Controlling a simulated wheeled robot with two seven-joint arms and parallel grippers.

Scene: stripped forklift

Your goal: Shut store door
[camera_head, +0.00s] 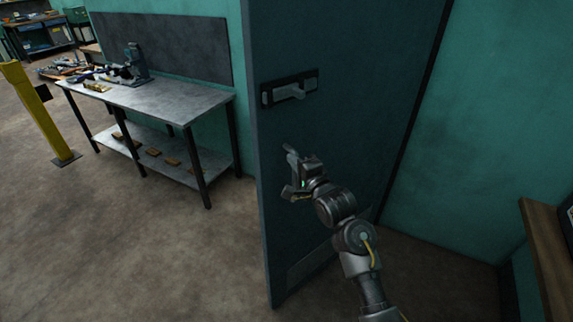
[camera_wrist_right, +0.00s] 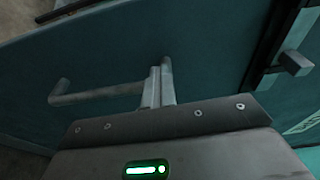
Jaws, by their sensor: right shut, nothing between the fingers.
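The store door (camera_head: 340,80) is a tall dark teal panel in the head view. It stands open at an angle, its left edge swung out from the green wall. My right gripper (camera_head: 288,150) is shut and empty in front of the door, below the handle. I cannot tell whether it touches the panel. In the right wrist view the closed fingers (camera_wrist_right: 160,84) point at the teal surface. A grey bent bar (camera_wrist_right: 95,94) shows left of them. My left gripper is out of view.
A metal workbench (camera_head: 160,98) with tools stands left of the door, against the wall. A yellow post (camera_head: 32,110) is farther left. A wooden-topped surface (camera_head: 545,245) is at the right edge. The brown floor (camera_head: 150,250) in front of the bench is clear.

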